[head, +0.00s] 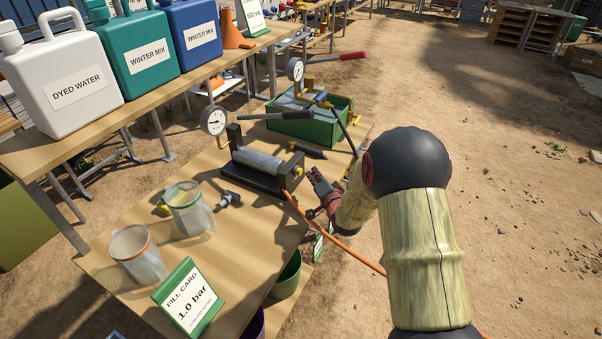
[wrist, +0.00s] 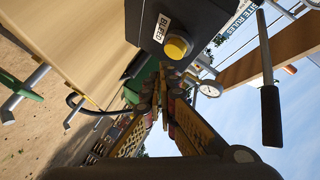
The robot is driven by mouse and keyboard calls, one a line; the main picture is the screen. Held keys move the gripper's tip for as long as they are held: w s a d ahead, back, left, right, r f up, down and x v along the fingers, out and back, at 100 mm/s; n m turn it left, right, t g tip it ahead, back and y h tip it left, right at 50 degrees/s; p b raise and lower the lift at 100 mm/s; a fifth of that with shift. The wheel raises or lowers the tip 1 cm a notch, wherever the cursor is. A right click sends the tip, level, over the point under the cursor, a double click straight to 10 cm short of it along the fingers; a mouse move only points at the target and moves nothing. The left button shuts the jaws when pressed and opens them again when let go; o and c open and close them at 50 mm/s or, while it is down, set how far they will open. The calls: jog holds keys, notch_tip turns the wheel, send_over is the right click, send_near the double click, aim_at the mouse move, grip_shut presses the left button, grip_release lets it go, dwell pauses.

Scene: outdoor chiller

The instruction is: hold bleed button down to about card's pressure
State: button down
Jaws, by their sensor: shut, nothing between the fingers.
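The bleed button (wrist: 177,47) is a round yellow knob on a dark block with a BLEED label (wrist: 162,27) in the wrist view. My gripper (wrist: 164,82) is shut and empty, its fingertips below and slightly left of the button in that picture; contact cannot be told. The fill card (head: 189,298) reads 1.0 bar.
Two clear jugs (head: 190,209) (head: 138,256) stand on the bench's left. An orange hose (head: 340,243) runs from the pump past my arm. Labelled canisters (head: 62,78) line the upper shelf.

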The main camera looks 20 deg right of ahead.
jog(key=shift+s+d, duration=0.7)
jog(key=shift+s, duration=0.25)
jog(key=shift+s+d, duration=0.7)
jog(key=shift+s, duration=0.2)
jog(key=s+a+r+n+g, duration=0.2)
jog(key=s+a+r+n, duration=0.1)
jog(key=s+a+r, duration=0.3)
jog(key=s+a+r+n+g, duration=0.3)
jog(key=s+r, duration=0.1)
jog(key=r, duration=0.5)
jog(key=s+a+r+n+g, duration=0.1)
jog(key=s+a, duration=0.5)
jog(key=s, duration=0.7)
jog(key=s+a+r+n+g+y, duration=0.1)
jog(key=s+a+n, duration=0.4)
jog(key=s, duration=0.8)
jog(key=a+r+g, duration=0.1)
jog(key=g, duration=0.1)
jog(key=shift+s+r+n+g+y, duration=0.2)
jog(key=shift+n+g+y, duration=0.1)
jog(key=shift+n+g, duration=0.1)
